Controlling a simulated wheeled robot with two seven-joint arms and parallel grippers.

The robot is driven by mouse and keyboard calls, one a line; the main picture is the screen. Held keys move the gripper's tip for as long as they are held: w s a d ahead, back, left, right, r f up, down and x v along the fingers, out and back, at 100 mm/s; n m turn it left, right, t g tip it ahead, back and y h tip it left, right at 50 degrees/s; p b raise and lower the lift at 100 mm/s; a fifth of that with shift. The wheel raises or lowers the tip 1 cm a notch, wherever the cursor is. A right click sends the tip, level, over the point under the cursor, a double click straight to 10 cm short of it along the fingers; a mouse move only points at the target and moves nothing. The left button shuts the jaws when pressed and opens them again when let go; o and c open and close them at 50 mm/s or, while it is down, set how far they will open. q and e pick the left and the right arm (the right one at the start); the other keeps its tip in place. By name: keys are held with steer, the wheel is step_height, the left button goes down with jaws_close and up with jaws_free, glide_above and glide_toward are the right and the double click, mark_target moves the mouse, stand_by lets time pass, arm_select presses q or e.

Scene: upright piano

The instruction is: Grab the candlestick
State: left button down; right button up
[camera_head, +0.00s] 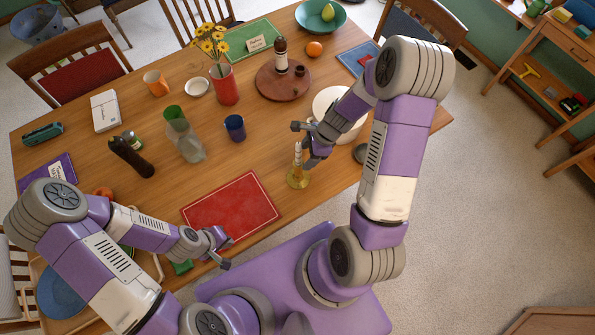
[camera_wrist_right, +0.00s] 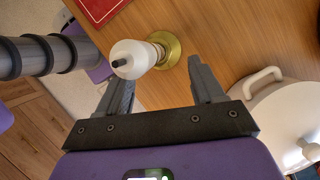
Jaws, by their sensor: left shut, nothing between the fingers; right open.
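The candlestick (camera_head: 298,178) has a round brass base and a white candle. It stands upright on the wooden table near its front right edge. Whether a finger touches the candle cannot be told. My left gripper (camera_head: 226,250) is shut and empty, near the table's front edge by the red placemat.
A red placemat (camera_head: 232,206) lies left of the candlestick. A white lidded pot (camera_wrist_right: 285,115) stands close to my right gripper.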

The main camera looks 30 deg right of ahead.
mark_target(302, 161)
steer(key=x, duration=0.4)
steer(key=shift+a+f+b, duration=0.1)
steer(key=shift+b, duration=0.3)
jaws_close()
